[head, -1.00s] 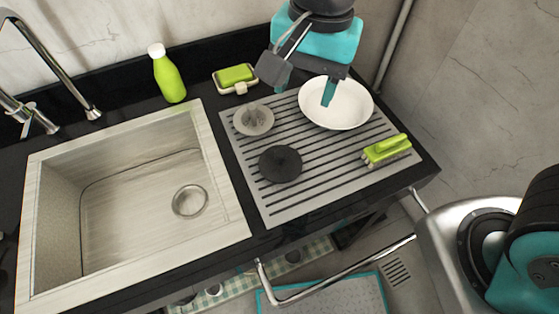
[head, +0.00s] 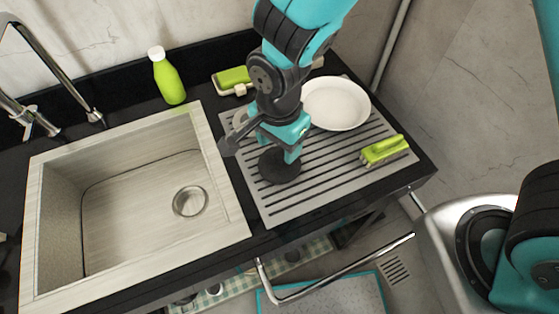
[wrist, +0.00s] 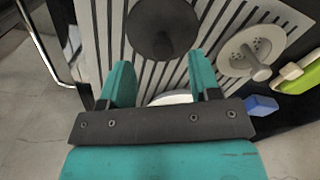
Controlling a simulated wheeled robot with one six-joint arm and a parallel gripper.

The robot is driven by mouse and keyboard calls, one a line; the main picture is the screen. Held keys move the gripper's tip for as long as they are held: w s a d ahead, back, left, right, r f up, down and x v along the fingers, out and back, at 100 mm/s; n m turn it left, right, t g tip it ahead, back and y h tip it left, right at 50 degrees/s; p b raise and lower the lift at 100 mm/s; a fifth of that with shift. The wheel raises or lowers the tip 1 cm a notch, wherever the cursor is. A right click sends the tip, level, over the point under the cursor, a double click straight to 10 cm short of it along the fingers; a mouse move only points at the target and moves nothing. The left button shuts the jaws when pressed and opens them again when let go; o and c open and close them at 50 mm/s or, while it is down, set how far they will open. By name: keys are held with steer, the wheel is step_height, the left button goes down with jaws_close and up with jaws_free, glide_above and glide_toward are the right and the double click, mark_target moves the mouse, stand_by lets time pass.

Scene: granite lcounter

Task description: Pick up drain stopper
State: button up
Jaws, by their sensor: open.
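The drain stopper appears to be the dark round disc (head: 281,166) with a raised centre, lying on the ridged drainboard; it also shows at the top of the wrist view (wrist: 163,28). My gripper (head: 292,152) is over it, pointing down, and hides part of it in the head view. In the wrist view my gripper (wrist: 158,62) is open, its two teal fingers apart with nothing held between them. The disc lies just beyond the fingertips in that view. Whether the fingers touch it cannot be told.
A grey perforated strainer with a knob (wrist: 248,50) lies beside the disc, mostly hidden in the head view. A white plate (head: 337,103), green brush (head: 384,150), green sponge (head: 232,77) and green bottle (head: 168,80) stand around. The sink (head: 130,215) is left of the drainboard (head: 300,208).

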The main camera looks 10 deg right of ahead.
mark_target(279, 154)
steer(key=shift+w+f+p, duration=0.15)
steer(key=shift+f+p, duration=0.2)
steer(key=shift+f, duration=1)
steer(key=shift+w+f+p, duration=0.1)
steer(key=shift+f+p, duration=0.25)
steer(key=shift+f, duration=0.95)
steer(key=shift+d, duration=0.1)
steer(key=c, duration=1)
steer(key=shift+r, duration=0.15)
steer(key=shift+c, duration=0.2)
